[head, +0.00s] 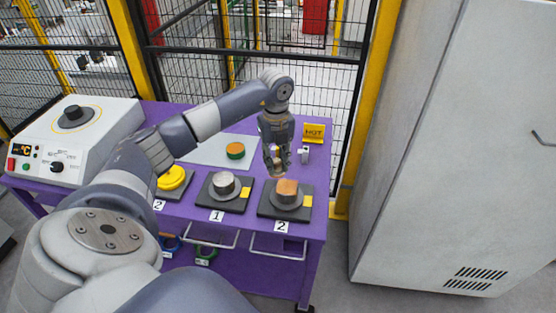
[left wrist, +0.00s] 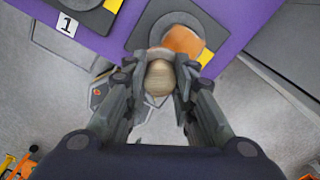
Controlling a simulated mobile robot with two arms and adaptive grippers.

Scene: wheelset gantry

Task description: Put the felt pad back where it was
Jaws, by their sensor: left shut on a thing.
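My left gripper (head: 275,162) is shut on a tan, rounded knob-like thing with a paler wider rim, which I take to be the felt pad (left wrist: 159,78). It also shows as a small beige piece under the fingers in the head view (head: 275,174). The gripper holds it just behind and above the right-hand stand marked 2 (head: 303,206). That stand carries a grey cylinder with an orange-brown top (head: 287,188). In the left wrist view the orange-brown top (left wrist: 184,42) lies just beyond the held thing. I cannot tell whether they touch. My right gripper is out of view.
A grey mat (head: 205,153) on the purple table (head: 315,160) bears a green-sided, orange-topped disc (head: 236,151). Stand 1 (head: 240,206) holds a metal cylinder. A yellow round thing (head: 174,178) sits left.

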